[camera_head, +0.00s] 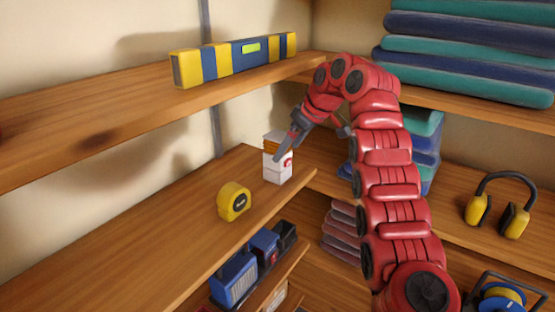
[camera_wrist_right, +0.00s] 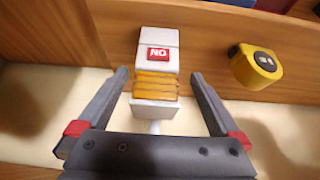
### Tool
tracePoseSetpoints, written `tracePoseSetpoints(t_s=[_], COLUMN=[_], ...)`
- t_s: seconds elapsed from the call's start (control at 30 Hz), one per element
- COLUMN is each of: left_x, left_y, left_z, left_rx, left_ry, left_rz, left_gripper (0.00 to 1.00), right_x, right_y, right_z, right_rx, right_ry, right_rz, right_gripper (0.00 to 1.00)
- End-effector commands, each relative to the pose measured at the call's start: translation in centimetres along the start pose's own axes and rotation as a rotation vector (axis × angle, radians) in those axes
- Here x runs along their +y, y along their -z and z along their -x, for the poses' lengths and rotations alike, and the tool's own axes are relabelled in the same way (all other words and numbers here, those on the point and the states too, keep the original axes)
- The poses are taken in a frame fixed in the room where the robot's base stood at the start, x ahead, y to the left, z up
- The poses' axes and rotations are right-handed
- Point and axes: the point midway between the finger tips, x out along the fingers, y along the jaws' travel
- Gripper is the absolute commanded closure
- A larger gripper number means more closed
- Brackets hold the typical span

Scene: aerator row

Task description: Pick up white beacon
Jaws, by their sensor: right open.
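The white beacon (camera_head: 277,172) stands upright on the middle-left shelf near its corner end. It has a white body with a red label and an orange ribbed band near the top. In the right wrist view the beacon (camera_wrist_right: 158,45) lies centred ahead, its label reading "NO". My right gripper (camera_head: 285,150) is at the beacon's upper part and partly covers it in the head view. In the right wrist view my right gripper (camera_wrist_right: 160,76) is open, one finger on each side of the beacon, with visible gaps. My left gripper is not in view.
A yellow tape measure (camera_head: 234,201) stands on the same shelf, left of the beacon. A yellow-blue spirit level (camera_head: 235,60) lies on the shelf above. Ear defenders (camera_head: 499,208) sit on the right shelf. Blue cases (camera_head: 240,277) are below. The shelf's left stretch is bare.

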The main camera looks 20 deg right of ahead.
Motion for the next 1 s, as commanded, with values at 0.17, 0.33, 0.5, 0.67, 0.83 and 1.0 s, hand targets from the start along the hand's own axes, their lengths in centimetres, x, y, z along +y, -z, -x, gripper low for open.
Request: tracePoseSetpoints(t_s=[0.17, 0.33, 0.5, 0.67, 0.83, 1.0], left_x=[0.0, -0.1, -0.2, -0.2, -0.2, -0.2], left_y=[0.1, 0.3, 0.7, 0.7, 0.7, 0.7], left_z=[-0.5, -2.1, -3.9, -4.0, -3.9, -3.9], left_rx=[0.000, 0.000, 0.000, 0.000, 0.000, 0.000], left_ry=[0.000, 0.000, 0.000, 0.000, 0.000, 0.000], left_rz=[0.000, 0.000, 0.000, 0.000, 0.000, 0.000], left_gripper=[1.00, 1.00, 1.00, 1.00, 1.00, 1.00], right_x=[0.1, 0.3, 0.5, 0.6, 0.6, 0.6], right_y=[0.2, 0.3, 0.4, 0.3, 0.3, 0.3], right_z=[-0.6, -1.9, -4.6, -5.6, -5.7, -5.7], right_rx=[0.002, 0.001, -0.001, 0.004, 0.004, 0.003], right_ry=[0.000, 0.003, 0.005, -0.003, -0.002, -0.002], right_rz=[-0.001, -0.004, -0.002, -0.001, -0.001, -0.001], right_gripper=[0.00, 0.00, 0.00, 0.00, 0.05, 0.36])
